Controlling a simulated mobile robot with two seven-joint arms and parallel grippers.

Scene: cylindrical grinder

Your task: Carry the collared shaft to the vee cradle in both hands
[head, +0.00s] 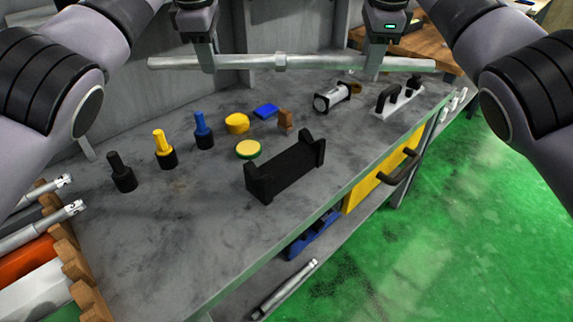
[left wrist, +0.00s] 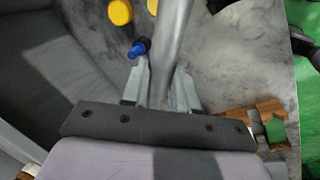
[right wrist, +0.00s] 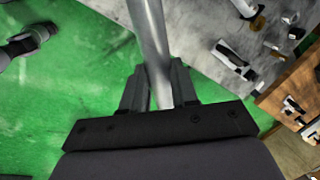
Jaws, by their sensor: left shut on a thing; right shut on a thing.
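The collared shaft (head: 310,63) is a long grey metal bar with a collar (head: 281,62) near its middle. It is held about level above the back of the bench. My left gripper (head: 207,66) is shut on it left of the collar, and my right gripper (head: 372,68) is shut on it right of the collar. The shaft also runs between the fingers in the left wrist view (left wrist: 172,45) and the right wrist view (right wrist: 150,35). The vee cradle (head: 285,172), black with raised notched ends, stands empty on the bench, nearer than the shaft.
The grey bench (head: 190,235) holds black, yellow and blue handled pieces (head: 163,148), a yellow-green disc (head: 248,149), a white cylinder (head: 331,97) and a block with black handles (head: 398,100). A wooden rack (head: 75,255) stands front left. Bench around the cradle's front is clear.

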